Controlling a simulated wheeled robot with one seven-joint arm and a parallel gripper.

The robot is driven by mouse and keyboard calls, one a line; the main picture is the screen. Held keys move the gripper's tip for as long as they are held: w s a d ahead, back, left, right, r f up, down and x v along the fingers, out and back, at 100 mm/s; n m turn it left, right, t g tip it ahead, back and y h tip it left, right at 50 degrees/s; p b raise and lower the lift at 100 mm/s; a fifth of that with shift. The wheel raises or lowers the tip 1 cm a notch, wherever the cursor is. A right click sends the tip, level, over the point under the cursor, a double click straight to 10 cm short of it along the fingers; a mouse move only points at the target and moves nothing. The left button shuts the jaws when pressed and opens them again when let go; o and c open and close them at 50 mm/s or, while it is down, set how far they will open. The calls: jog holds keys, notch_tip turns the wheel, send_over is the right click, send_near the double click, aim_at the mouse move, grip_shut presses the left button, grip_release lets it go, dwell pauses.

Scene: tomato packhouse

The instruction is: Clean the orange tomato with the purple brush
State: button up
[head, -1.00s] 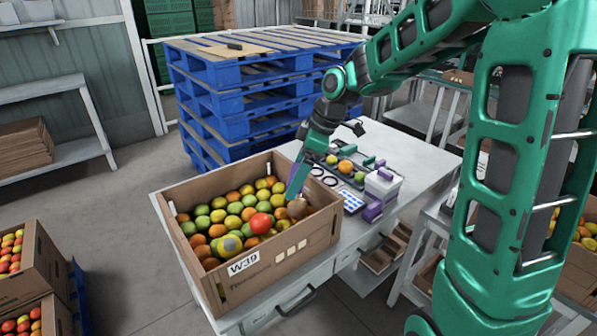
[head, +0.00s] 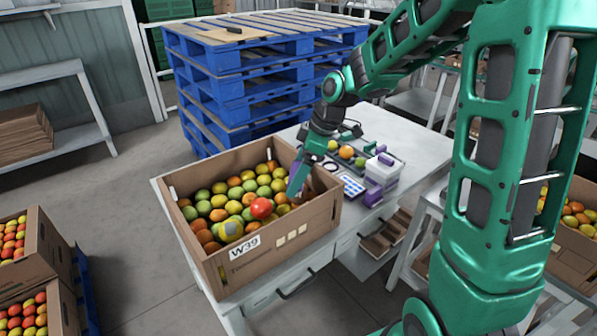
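An open cardboard crate labelled W39 (head: 290,243) on the table holds many tomatoes in green, yellow, orange and red. Several are orange, including an orange tomato (head: 204,236) near the left wall; I cannot tell which one the task means. A bright red tomato (head: 261,208) lies on top near the middle. My gripper (head: 297,188) points down into the right side of the crate, close to the tomatoes. Whether the fingers are shut is unclear.
Right of the crate, the table holds a tray with a few fruits (head: 346,152), a blue-and-white card (head: 351,186), a white box (head: 382,170) and purple items (head: 373,196). Stacked blue pallets (head: 240,75) stand behind. More tomato crates stand at lower left.

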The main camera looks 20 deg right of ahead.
jog(key=shift+f, duration=0.3)
dwell(0.7)
jog(key=shift+w, duration=0.1)
jog(key=shift+w+d, duration=0.5)
jog(key=shift+w, duration=0.4)
jog(key=shift+s+a, duration=0.35)
jog(key=shift+s, duration=0.3)
jog(key=shift+s+a, duration=0.3)
jog(key=shift+s, duration=0.35)
jog(key=shift+s+a, duration=0.35)
jog(key=shift+s, duration=0.3)
jog(key=shift+w, duration=0.1)
jog(key=shift+w+d, duration=0.35)
jog(key=shift+w, duration=0.25)
jog(key=shift+w+d, duration=0.3)
jog(key=shift+w, duration=0.35)
jog(key=shift+w+d, duration=0.35)
jog(key=shift+w, duration=0.25)
